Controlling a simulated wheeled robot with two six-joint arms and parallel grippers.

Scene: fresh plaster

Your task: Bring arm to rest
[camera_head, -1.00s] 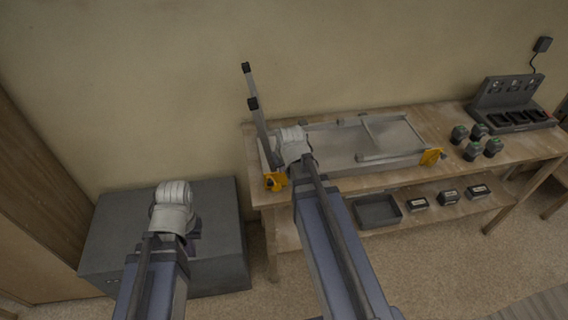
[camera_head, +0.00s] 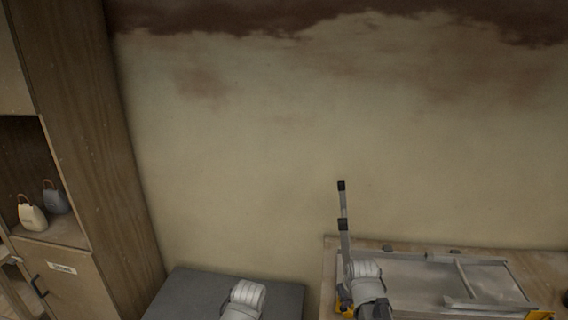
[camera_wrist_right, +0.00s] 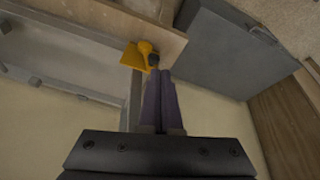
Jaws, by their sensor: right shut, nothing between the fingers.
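My right gripper (camera_wrist_right: 160,78) is shut and empty in the right wrist view, its two purple-grey fingers together. In the head view my right wrist (camera_head: 367,285) is at the lower right, in front of the left end of a grey frame tool (camera_head: 415,275) on the bench; its fingers are hidden there. A grey bar and a yellow bracket (camera_wrist_right: 135,57) of that tool show close beside the fingers in the wrist view; I cannot tell whether they touch. My left wrist (camera_head: 245,298) is at the bottom edge, over the grey chest; its fingers are hidden.
The wooden bench (camera_head: 330,262) stands at the lower right. The grey chest (camera_head: 195,292) is left of it. Grey bars with black tips (camera_head: 342,205) rise from the tool. A wooden cabinet (camera_head: 130,180) with two small bags stands at the left. The plaster wall is behind.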

